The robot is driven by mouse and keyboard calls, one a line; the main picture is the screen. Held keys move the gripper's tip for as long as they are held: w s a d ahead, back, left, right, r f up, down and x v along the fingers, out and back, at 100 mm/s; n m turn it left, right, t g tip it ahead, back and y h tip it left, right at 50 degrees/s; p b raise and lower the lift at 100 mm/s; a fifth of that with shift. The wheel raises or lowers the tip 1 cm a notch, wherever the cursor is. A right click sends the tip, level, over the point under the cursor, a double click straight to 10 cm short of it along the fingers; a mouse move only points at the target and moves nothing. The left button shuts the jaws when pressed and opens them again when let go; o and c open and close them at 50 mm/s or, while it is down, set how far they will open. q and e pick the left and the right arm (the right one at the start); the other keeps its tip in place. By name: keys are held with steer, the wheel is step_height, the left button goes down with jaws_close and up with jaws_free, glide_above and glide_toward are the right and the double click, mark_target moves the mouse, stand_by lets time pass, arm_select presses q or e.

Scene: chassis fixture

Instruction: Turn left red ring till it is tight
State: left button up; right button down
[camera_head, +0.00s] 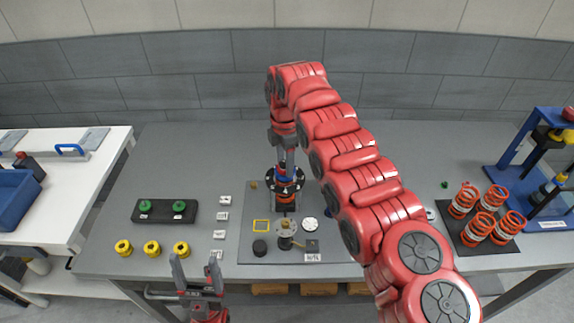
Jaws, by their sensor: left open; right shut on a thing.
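An upright assembly (297,181) stands on the grey mat, with a dark round plate with light dots near its top and an orange-red ring-like part (287,189) below the plate. My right gripper (283,160) points down from above and is shut on the top of this assembly, where blue and red show; its fingertips are small and partly hidden, so the exact part held is unclear. A second, shorter post with a metal disc (286,228) stands in front. My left gripper (196,263) is open and empty, pointing up at the table's front edge.
Several yellow rings (152,249) lie at the left front, near a black holder (153,212) with green parts. Several orange springs (481,228) stand on a dark tray at right, beside a blue stand (516,155). My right arm covers the table's centre right.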

steer(key=shift+f+m+b, duration=0.2)
steer(key=shift+m+b, duration=0.4)
steer(key=shift+m, duration=0.2)
steer(key=shift+m+b, duration=0.35)
steer(key=shift+m, duration=0.25)
steer(key=m+b, duration=0.1)
steer(key=m, duration=0.4)
steer(key=shift+r+b, duration=0.15)
steer(key=shift+b, duration=0.25)
steer(key=m+b, duration=0.1)
steer(key=m, duration=0.8)
steer(key=shift+r+m, duration=0.1)
steer(key=shift+m, duration=0.2)
steer(key=c, duration=0.5)
jaws_free()
